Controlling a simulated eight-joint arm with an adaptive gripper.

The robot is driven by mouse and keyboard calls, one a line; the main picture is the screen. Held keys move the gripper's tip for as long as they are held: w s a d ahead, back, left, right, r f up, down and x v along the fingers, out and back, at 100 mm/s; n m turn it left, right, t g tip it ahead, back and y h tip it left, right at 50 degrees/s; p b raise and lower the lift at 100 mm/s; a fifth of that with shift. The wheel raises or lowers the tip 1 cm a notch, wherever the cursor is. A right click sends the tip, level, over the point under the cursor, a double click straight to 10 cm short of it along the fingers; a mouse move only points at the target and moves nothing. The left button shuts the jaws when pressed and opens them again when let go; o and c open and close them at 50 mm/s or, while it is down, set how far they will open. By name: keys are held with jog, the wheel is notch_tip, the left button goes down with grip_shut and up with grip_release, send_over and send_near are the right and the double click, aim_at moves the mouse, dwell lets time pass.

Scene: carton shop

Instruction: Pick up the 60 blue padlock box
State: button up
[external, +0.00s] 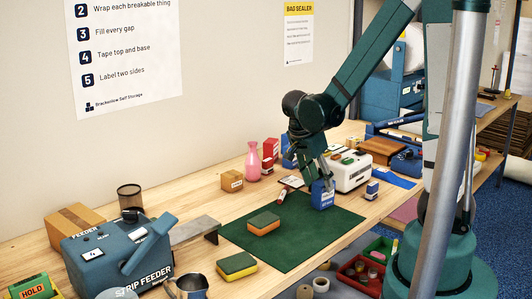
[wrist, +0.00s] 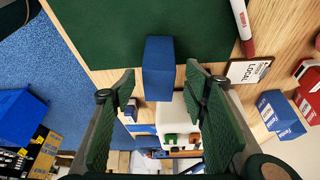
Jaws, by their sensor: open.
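In the wrist view this blue box (wrist: 158,68) shows a plain blue face, just ahead of the gap between my fingertips. The print is too small to read, so I cannot tell whether it says 60. My gripper (external: 320,180) is open and comes down at the box from above. In the wrist view its two green-padded fingers (wrist: 160,82) are apart, one to each side of the box. Contact with the box cannot be made out.
The green mat (external: 290,247) holds a sponge (external: 264,223). A white machine (external: 350,172) stands close behind the box, with a small blue-and-white box (external: 371,190) beside it. A red marker (wrist: 241,22) and a LOCAL card (wrist: 247,72) lie nearby. A pink vase (external: 253,162) stands further left.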

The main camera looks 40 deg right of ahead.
aim_at(324, 191)
jog(key=shift+f, duration=0.15)
jog(key=shift+b+x, duration=0.45)
jog(key=shift+x, duration=2.05)
jog(key=c, duration=1.2)
jog(key=shift+r+p, duration=0.85)
jog(key=shift+r, duration=4.15)
